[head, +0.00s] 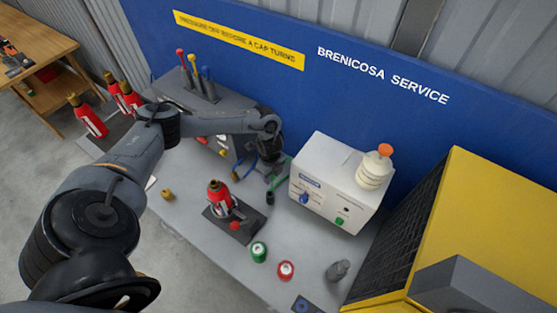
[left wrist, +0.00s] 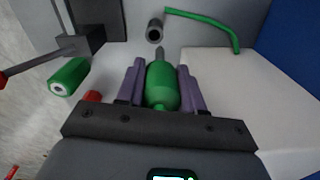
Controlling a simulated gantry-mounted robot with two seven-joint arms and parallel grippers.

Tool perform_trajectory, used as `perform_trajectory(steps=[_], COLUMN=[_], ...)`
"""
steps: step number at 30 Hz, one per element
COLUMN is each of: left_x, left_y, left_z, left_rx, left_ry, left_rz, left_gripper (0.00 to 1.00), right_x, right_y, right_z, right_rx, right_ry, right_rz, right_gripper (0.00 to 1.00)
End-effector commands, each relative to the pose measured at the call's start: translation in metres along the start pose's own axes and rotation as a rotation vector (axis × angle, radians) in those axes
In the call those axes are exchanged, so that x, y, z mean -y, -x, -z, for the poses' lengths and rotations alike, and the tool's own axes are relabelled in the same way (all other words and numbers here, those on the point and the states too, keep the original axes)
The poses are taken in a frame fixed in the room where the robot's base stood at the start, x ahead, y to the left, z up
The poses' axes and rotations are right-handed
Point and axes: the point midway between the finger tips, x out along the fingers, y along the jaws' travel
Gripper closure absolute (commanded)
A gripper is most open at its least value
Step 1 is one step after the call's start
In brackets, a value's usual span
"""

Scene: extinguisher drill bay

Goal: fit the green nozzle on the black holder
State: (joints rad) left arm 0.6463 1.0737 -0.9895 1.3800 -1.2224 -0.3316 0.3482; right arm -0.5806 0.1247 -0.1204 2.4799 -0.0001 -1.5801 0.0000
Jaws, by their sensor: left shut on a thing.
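My left gripper (head: 273,176) is above the grey bench near the white box. In the left wrist view my left gripper (left wrist: 161,75) has its purple fingers shut on the green nozzle (left wrist: 162,86), whose thin grey tip points away from the palm. The black holder (left wrist: 154,30), a short dark tube with an open end, is just beyond the tip and apart from it in the picture. In the head view the black holder (head: 270,198) is just below the gripper; the nozzle cannot be made out clearly there. My right gripper is not in view.
The white box (head: 325,185) stands right of the gripper. A red extinguisher (head: 219,196) stands on a dark plate. A green cylinder (head: 259,251) and a red one (head: 285,270) are on the bench front. A yellow cabinet (head: 480,225) is at right.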

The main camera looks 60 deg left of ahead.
Motion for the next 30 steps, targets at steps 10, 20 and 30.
perform_trajectory(steps=[10,20,30], left_x=[-0.011,-0.011,-0.011], left_y=[-0.012,-0.023,-0.038], left_z=[-0.002,-0.002,-0.002], left_rx=[-0.001,0.0,0.0], left_ry=[-0.001,-0.001,-0.001], left_rz=[0.002,0.001,0.002], left_gripper=[0.98,0.98,0.98], right_x=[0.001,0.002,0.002], right_y=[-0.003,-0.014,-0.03], right_z=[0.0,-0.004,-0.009], right_rx=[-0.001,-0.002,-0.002], right_ry=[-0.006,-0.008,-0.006], right_rz=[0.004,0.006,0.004], right_gripper=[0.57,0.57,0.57])
